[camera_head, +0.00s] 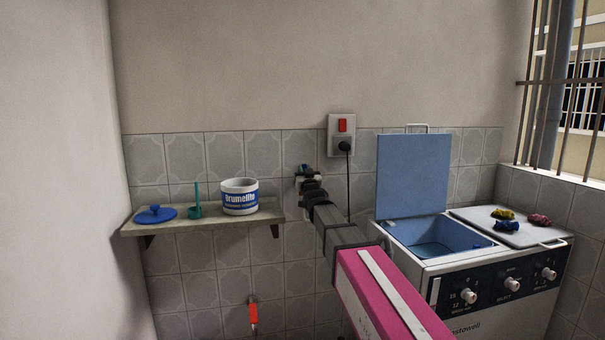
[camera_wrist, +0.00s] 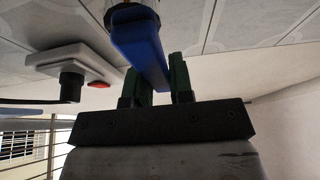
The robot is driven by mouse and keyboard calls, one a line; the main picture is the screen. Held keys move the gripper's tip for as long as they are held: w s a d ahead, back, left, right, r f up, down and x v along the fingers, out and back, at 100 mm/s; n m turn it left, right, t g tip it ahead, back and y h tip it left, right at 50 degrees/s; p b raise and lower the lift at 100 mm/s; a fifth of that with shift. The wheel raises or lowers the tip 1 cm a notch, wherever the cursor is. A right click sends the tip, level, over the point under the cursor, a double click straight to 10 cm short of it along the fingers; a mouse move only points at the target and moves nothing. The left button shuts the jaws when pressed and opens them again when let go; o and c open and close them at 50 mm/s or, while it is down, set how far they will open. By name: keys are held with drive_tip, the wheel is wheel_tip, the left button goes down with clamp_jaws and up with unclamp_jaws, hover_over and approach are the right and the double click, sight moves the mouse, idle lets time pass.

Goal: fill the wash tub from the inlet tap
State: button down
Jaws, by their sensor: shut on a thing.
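The washing machine's wash tub (camera_head: 432,250) is open at the right, with its blue lid (camera_head: 413,172) standing upright behind it. Its inside is blue; I cannot tell how much water it holds. My arm reaches to the tiled wall, where my gripper (camera_head: 307,178) covers most of the inlet tap. In the wrist view, my gripper (camera_wrist: 158,82) is shut on the tap's blue lever handle (camera_wrist: 138,48), which runs between the dark green fingers. The tap's round metal body shows only partly at the top edge. Its spout is hidden.
A shelf (camera_head: 215,226) on the left holds a blue lid, a green scoop and a Brumelito tub (camera_head: 240,196). A red-handled tap (camera_head: 253,312) is low on the wall. A socket (camera_head: 342,125) with plug and cord is close above my gripper. Several cloths lie on the closed right-hand lid (camera_head: 490,232).

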drive_tip(key=shift+d, duration=0.1)
idle(0.3)
drive_tip(key=c, duration=1)
unclamp_jaws()
drive_tip(key=shift+s, duration=0.1)
drive_tip(key=v, duration=1)
drive_tip(key=shift+s, duration=0.35)
drive_tip(key=shift+d+f, duration=0.1)
